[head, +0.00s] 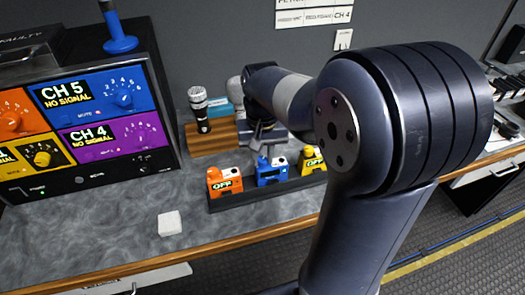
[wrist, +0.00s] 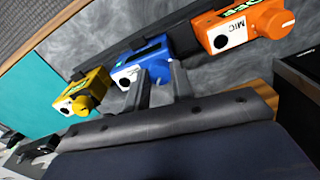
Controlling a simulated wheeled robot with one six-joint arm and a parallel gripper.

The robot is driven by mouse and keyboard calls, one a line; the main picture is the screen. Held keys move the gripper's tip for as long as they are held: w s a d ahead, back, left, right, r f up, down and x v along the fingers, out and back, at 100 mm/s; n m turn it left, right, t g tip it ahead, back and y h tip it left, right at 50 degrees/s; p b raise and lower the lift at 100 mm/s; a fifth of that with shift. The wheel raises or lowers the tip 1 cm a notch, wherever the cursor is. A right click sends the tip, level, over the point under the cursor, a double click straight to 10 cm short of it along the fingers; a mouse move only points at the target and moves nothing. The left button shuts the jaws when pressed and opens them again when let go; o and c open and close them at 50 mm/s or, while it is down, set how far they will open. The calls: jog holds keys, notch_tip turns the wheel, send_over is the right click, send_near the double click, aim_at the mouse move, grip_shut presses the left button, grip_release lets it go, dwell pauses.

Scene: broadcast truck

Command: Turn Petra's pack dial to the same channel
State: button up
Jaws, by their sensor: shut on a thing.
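A blue pack (head: 270,173) stands in a dark rack between an orange pack (head: 222,182) and a yellow pack (head: 311,161). Each pack has a dial on it. In the wrist view the blue pack (wrist: 135,67) is in front of my gripper (wrist: 160,82). The two fingers are shut on the blue pack's dial (wrist: 158,71), which they partly hide. In the head view my gripper (head: 263,142) is just above and behind the blue pack. The orange and blue displays read OFF. A wall sign (head: 312,14) reads CH 4; the name above is cut off.
A receiver console (head: 80,170) at left has coloured modules; the blue one reads CH 5 NO SIGNAL, the purple one CH 4 NO SIGNAL. A microphone (head: 201,110) stands in a wooden block (head: 205,140). A white cube (head: 169,223) lies on the otherwise clear front counter.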

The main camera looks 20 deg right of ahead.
aim_at(263, 159)
jog(key=shift+m+p, duration=0.35)
jog(key=shift+m, duration=1.25)
jog(key=o, duration=1)
notch_tip(263, 159, up, 11)
jog(key=shift+f, duration=0.2)
notch_tip(263, 159, down, 11)
jog(key=shift+r, duration=0.2)
